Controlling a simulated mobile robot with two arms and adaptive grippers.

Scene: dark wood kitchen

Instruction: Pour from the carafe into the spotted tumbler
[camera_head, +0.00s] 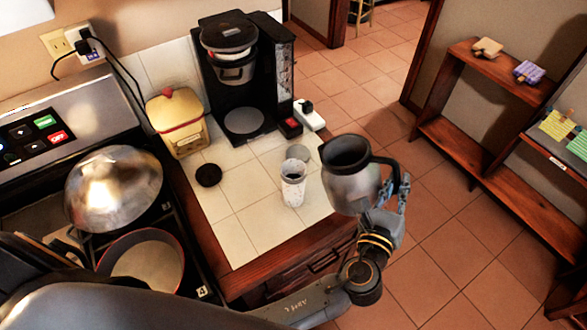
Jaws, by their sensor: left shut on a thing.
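The carafe (350,187) is a silvery pot with a black rim and black handle. My left gripper (396,195) is shut on its handle and holds it at the right edge of the tiled counter. The carafe looks roughly upright, with its dark opening showing. The spotted tumbler (292,190) is a white cup with small spots, standing upright on the counter just left of the carafe. The two look apart. What is inside the carafe cannot be made out. My right gripper is not in view.
A coffee maker (245,85) stands at the back of the counter (235,192). A clear glass (298,153) is behind the tumbler. A dark lid (208,175) and a yellowish canister (177,125) are to the left. A stove with a domed lid (113,187) and a pan (142,262) is further left.

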